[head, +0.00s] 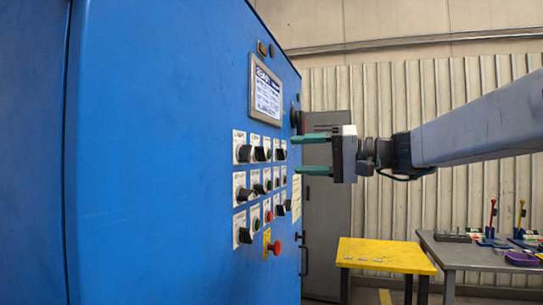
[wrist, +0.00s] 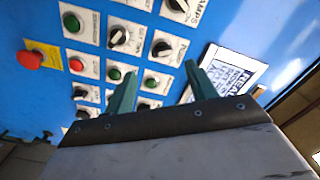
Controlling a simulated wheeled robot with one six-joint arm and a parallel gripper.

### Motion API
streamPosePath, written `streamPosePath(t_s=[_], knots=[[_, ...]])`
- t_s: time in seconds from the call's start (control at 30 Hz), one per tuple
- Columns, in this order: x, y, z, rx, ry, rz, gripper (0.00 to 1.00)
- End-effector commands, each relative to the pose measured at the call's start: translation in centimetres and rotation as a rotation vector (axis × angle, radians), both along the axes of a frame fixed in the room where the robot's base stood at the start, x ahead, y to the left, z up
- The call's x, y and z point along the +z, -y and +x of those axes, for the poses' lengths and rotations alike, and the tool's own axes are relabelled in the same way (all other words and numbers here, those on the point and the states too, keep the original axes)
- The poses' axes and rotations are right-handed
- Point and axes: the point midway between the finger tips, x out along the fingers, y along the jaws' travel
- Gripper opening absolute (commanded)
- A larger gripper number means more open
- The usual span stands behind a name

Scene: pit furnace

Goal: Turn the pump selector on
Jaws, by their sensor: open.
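The blue cabinet's control panel holds several black selector knobs and push buttons on white label plates. Selector knobs show in the head view along the left column (head: 243,153) and in the wrist view, at the upper middle (wrist: 120,38) and further right (wrist: 162,48). The small labels are too blurred for me to tell which knob is the pump selector. My gripper (head: 297,154) has green fingers, is open and empty, and points at the panel from the right. In the wrist view my gripper (wrist: 160,76) has its fingers apart, over the lower button rows; contact cannot be told.
A red emergency stop (wrist: 30,60) on a yellow plate sits low on the panel. A display screen (head: 265,91) is above the controls. A yellow table (head: 385,253) and a grey workbench (head: 465,257) with tools stand at the back right.

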Motion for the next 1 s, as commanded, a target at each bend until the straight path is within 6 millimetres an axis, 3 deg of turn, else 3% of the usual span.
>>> streamPosePath(t_s=[0.5,0.87,1.0], knots=[[0.3,-6.6,2.5,0.001,0.004,0.011,0.56],[0.3,-7.3,2.8,0.000,0.004,0.011,0.56],[0.3,-7.2,2.8,0.000,0.004,0.011,0.23]])
